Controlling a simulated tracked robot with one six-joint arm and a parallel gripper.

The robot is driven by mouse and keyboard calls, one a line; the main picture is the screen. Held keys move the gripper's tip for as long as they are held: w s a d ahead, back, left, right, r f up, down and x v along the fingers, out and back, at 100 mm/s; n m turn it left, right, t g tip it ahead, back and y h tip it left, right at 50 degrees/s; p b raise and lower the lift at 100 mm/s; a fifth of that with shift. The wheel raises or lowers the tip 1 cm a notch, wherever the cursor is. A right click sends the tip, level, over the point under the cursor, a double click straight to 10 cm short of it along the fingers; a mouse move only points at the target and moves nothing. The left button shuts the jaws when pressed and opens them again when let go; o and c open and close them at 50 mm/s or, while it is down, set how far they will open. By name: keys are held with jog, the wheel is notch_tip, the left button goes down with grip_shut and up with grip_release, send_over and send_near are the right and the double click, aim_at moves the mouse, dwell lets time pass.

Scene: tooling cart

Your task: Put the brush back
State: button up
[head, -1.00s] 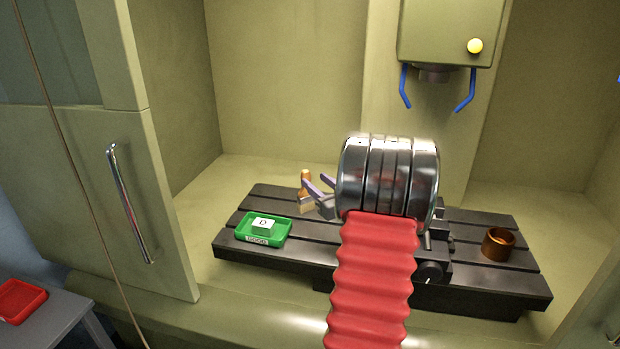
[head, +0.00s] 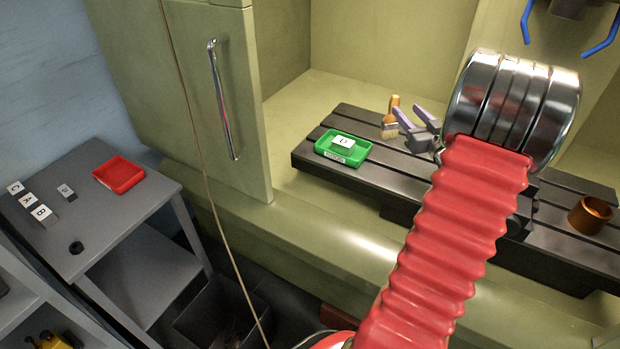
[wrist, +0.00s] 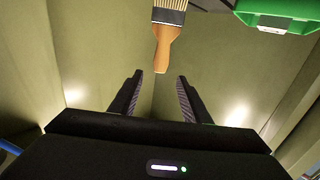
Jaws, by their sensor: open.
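The brush (head: 390,127) has an orange handle and pale bristles. In the head view it is at the machine's slotted black table, just right of the green tray, handle up and bristles down. My gripper (head: 408,111) is open and empty close beside it, on its right. In the wrist view the brush (wrist: 166,40) has its handle end pointing at the gap between my open fingers (wrist: 160,79); the end looks just beyond the fingertips. I cannot tell whether the brush stands or leans.
The green tray (head: 328,153) holds a white-topped block marked D (head: 344,141). A copper-coloured cup (head: 590,214) sits on the slotted table's right. Left, a grey side table (head: 115,215) bears a red tray (head: 119,187), lettered blocks (head: 42,213) and a black nut (head: 76,247). A cabinet door (head: 185,120) stands between.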

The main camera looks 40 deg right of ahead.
jog(key=w+a+r+g, duration=0.3)
jog(key=w+a+r, duration=0.2)
jog(key=w+a, duration=0.3)
jog(key=a+r+g, duration=0.2)
jog(key=a+r, duration=0.1)
jog(key=a, duration=1.3)
jog(key=s+a+f+n+g+y, duration=0.1)
jog(key=s+a+f+g+y, duration=0.1)
jog(key=s+a, duration=0.5)
jog(key=s+a+f+n+g+y, duration=0.2)
jog(key=s+a, duration=0.4)
jog(key=a, duration=0.7)
jog(key=s+a+f+n+g+y, duration=0.1)
jog(key=s+a+g+y, duration=0.1)
jog(key=s+a, duration=0.5)
jog(key=a, duration=0.3)
jog(key=shift+s+a+f+y, duration=0.3)
jog(key=shift+s+f+y, duration=0.05)
jog(key=shift+f+y, duration=0.05)
